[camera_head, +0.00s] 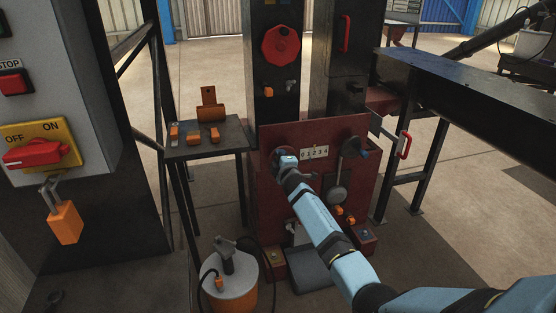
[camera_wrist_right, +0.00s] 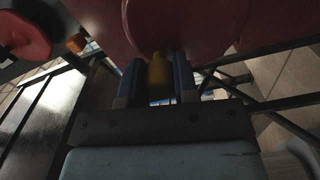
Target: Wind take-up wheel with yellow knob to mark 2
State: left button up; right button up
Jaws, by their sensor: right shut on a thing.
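The take-up wheel (camera_head: 275,155) is on the red front panel of the press in the head view, mostly hidden behind my right gripper (camera_head: 287,160). In the right wrist view a rounded dark red wheel (camera_wrist_right: 190,28) fills the top middle. Its yellow knob (camera_wrist_right: 158,78) sits between the two blue fingers of my right gripper (camera_wrist_right: 157,82), which is shut on it. A pale scale plate (camera_head: 314,152) with the marks 0 to 4 is just right of the wheel; its pointer is too small to make out. My left gripper is not in view.
A crank with a blue knob (camera_head: 364,154) is right of the scale, and a red handwheel (camera_head: 281,46) is above. A side table (camera_head: 225,140) with orange parts stands left. An orange-and-white canister (camera_head: 232,288) stands below left, and a dark beam (camera_head: 470,85) extends right.

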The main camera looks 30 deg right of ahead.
jog(key=m, duration=0.2)
jog(key=p, duration=0.1)
jog(key=shift+s+d+r+m, duration=0.15)
jog(key=shift+d+r+m, duration=0.1)
jog(key=shift+d+m, duration=0.15)
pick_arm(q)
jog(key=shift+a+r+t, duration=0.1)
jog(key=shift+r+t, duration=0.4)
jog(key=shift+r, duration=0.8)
pick_arm(e)
jog(key=shift+d+m, duration=0.25)
jog(key=shift+m, duration=0.45)
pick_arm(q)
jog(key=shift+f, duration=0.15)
pick_arm(e)
jog(key=o, duration=0.9)
jog(key=shift+s, duration=0.1)
